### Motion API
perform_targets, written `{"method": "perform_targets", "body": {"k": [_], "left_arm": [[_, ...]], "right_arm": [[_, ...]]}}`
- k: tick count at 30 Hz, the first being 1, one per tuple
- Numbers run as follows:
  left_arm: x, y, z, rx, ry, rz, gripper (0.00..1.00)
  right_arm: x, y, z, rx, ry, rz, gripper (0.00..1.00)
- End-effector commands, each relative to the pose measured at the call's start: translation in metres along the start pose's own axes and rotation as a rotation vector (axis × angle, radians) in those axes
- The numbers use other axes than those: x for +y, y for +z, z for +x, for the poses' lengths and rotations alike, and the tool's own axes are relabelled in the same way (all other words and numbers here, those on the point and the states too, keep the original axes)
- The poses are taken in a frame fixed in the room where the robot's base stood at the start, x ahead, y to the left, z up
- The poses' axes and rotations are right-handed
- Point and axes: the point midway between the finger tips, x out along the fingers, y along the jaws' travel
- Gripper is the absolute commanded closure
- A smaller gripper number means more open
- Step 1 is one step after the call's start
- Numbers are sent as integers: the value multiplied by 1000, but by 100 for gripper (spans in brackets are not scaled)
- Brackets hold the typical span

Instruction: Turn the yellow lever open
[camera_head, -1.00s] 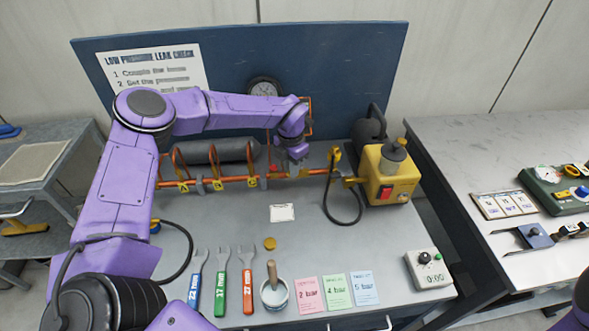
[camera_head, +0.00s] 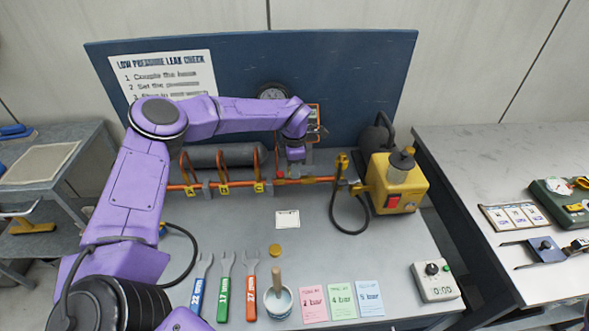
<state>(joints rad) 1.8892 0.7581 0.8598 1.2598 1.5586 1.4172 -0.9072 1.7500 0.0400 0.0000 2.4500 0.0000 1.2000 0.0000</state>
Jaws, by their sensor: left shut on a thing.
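An orange pipe (camera_head: 240,184) with yellow tags runs across the back of the bench. My left arm reaches over it, and my left gripper (camera_head: 295,171) points down at the pipe, right of a small red part (camera_head: 281,175). The gripper is shut on a small part at the pipe, apparently the yellow lever. The gripper hides most of that part, so its angle cannot be told. A yellow fitting (camera_head: 342,164) with a black hose stands apart, right of the gripper. My right gripper is not in view.
A yellow pump box (camera_head: 398,185) with a red switch stands at the right. Several wrenches (camera_head: 224,290), a cup with a brush (camera_head: 279,301), coloured cards (camera_head: 342,300) and a timer box (camera_head: 435,282) lie at the front. A blue back panel (camera_head: 350,80) stands behind. The bench middle is mostly clear.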

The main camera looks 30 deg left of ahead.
Motion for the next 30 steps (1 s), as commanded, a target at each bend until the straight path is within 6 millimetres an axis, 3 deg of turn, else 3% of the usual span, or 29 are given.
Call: {"method": "perform_targets", "body": {"k": [11,12,14,24,30], "left_arm": [[1,0,-1,-2,2,3,100],[1,0,-1,-2,2,3,75],[1,0,-1,-2,2,3,55],[1,0,-4,-2,2,3,55],[1,1,-43,-4,6,3,55]], "right_arm": [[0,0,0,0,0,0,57],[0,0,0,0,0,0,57],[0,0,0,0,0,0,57],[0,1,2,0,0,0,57],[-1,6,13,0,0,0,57]]}}
